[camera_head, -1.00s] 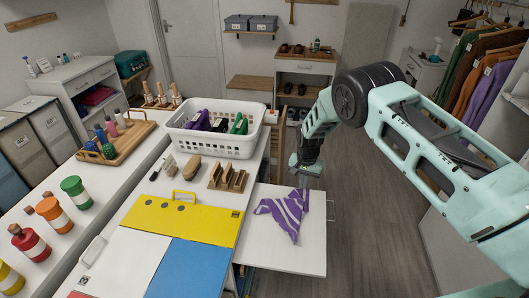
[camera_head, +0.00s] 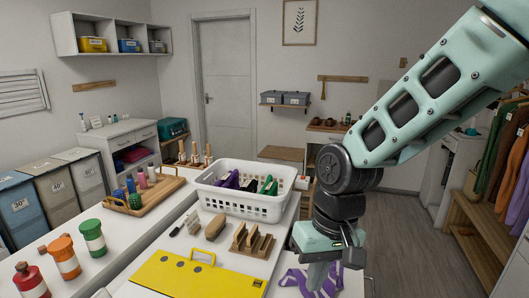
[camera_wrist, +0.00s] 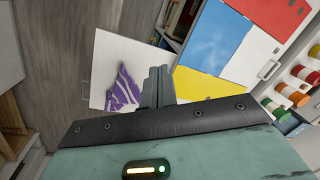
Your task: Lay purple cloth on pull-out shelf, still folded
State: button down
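A purple cloth with white stripes (camera_head: 292,279) lies on the white pull-out shelf (camera_head: 354,284) at the bottom of the head view, partly hidden by my gripper. In the wrist view the cloth (camera_wrist: 124,90) lies with uneven, pointed edges on the shelf (camera_wrist: 103,60). I cannot tell how its layers are folded. My gripper (camera_head: 318,278) points down above the shelf. In the wrist view its fingers (camera_wrist: 158,80) are together, with nothing visible between them, and the cloth shows beside them.
A white basket (camera_head: 245,208) with purple, black and green items stands on the counter behind a wooden rack (camera_head: 252,240) and a yellow folding board (camera_head: 185,278). A wooden tray with bottles (camera_head: 143,195) and several capped jars (camera_head: 92,238) stand left. The floor (camera_head: 410,235) at right is clear.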

jog(key=s+d+f+n+h+b, duration=0.1)
jog(key=s+d+n+b, duration=0.2)
jog(key=s, duration=1.2)
jog(key=shift+s+d+f+n+t, duration=0.15)
jog(key=shift+d+n+t, duration=0.15)
jog(key=shift+d+n, duration=0.6)
jog(key=shift+d, duration=0.2)
